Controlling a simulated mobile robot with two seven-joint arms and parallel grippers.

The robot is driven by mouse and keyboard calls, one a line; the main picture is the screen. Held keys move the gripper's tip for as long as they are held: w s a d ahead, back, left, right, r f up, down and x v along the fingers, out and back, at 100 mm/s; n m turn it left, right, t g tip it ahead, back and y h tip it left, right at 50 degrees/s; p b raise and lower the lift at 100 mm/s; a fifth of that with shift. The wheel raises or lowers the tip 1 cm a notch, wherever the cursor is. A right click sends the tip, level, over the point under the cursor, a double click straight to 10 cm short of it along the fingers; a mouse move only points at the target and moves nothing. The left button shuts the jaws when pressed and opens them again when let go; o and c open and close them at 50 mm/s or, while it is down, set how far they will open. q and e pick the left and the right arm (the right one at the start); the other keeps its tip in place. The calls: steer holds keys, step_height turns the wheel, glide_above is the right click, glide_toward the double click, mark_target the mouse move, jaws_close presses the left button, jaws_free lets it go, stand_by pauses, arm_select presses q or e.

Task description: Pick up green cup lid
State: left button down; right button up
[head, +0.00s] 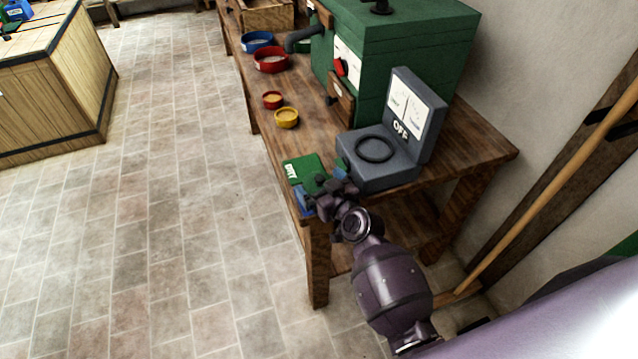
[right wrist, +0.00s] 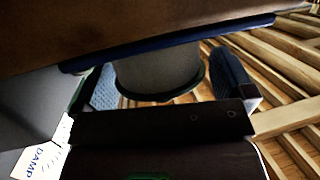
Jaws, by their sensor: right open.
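My right gripper (head: 322,186) is open at the front corner of the wooden bench, beside a flat green piece (head: 303,168) with white lettering. In the right wrist view its two blue-padded fingers (right wrist: 165,78) stand on either side of a pale round cup-like body (right wrist: 155,72). A dark green rim (right wrist: 160,98) runs around this body and is the only part that looks like the green cup lid. I cannot tell whether the fingers touch it. In the head view the gripper hides this spot. My left gripper is not in view.
A grey device (head: 385,165) marked OFF stands close behind the gripper. A green machine (head: 415,55) fills the back. The tiled floor at left is clear.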

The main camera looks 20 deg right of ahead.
steer(key=shift+w+f, duration=0.1)
steer(key=shift+w, duration=0.2)
steer(key=c, duration=0.8)
